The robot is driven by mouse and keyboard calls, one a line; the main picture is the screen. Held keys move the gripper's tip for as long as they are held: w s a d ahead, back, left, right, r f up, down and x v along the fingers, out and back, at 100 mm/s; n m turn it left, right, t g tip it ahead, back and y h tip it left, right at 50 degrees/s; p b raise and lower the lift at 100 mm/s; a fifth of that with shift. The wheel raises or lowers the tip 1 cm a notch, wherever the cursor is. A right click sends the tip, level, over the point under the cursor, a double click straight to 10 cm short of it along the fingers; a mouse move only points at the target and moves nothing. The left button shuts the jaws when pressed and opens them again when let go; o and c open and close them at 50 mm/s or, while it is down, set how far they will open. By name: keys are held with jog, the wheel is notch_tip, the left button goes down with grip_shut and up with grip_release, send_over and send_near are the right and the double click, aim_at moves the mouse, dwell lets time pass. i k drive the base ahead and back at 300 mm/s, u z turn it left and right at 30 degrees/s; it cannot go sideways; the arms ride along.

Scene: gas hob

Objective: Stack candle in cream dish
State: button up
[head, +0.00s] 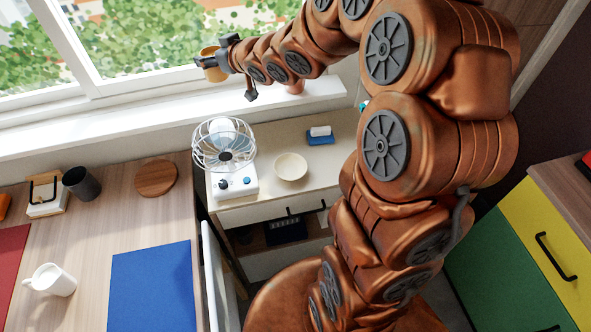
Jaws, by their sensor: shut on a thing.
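My gripper (229,55) is raised at the upper left, in front of the window. It is shut on a small tan-yellow cylindrical thing, which looks like the candle (210,62). The cream dish (290,167) is a small round bowl on the beige counter, and it looks empty. The candle is well apart from the dish, up and to the left of it in the picture. The fingertips are small here, and their exact contact with the candle is hard to make out.
A white fan (228,150) stands just left of the dish. A blue holder with a white block (320,134) is behind it to the right. A wooden table at left holds a white mug (50,280), dark cup (81,184) and round board (156,178).

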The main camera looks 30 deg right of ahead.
aim_at(291, 169)
jog(key=k, duration=1.75)
jog(key=u, duration=0.7)
jog(key=i, duration=1)
jog(key=z, duration=0.05)
